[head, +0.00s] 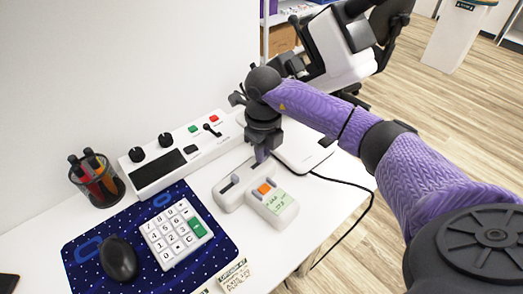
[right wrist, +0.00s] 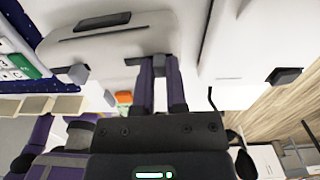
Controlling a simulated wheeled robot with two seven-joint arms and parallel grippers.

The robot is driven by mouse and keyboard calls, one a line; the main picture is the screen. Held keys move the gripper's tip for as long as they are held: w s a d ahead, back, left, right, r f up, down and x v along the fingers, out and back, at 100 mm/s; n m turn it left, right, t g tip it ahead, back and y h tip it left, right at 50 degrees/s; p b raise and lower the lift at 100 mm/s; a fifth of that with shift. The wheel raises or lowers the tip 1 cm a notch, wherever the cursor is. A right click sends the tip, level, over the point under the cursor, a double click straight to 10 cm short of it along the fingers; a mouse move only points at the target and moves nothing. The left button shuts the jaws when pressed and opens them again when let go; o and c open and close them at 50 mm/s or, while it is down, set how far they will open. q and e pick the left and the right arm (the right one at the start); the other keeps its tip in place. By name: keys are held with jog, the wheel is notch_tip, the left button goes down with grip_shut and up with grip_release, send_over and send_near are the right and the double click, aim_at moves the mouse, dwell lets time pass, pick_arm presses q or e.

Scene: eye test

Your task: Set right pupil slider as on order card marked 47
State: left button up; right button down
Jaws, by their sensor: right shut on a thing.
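The white slider box (head: 231,193) stands on the white desk, with a dark slot in its top at the left. My right gripper (head: 262,156) points down at the right end of this box, its fingers shut on the right pupil slider, whose knob they hide. In the right wrist view the two purple fingers (right wrist: 161,85) meet the white box (right wrist: 125,48) close together. A small dark knob (right wrist: 78,73) sticks out from the box to the left there. A card (head: 235,274) lies at the desk's front edge; its print is too small to read. My left gripper is not in view.
A handheld meter with an orange button (head: 265,188) and green display stands just in front of the box. A keypad (head: 176,234) and black mouse (head: 119,259) lie on a blue mat (head: 82,255). A control panel (head: 187,151) and pen cup (head: 97,180) stand behind.

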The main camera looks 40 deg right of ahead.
jog(key=c, duration=0.7)
grip_release()
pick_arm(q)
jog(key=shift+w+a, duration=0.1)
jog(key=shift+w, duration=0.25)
pick_arm(e)
jog(key=shift+o, duration=0.3)
jog(key=shift+r, duration=0.3)
pick_arm(q)
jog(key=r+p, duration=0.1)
jog(key=p, duration=0.1)
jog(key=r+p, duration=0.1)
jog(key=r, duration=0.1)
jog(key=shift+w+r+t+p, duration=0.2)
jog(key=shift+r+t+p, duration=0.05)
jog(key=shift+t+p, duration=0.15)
pick_arm(e)
notch_tip(320, 180, up, 9)
jog(key=shift+r, duration=0.15)
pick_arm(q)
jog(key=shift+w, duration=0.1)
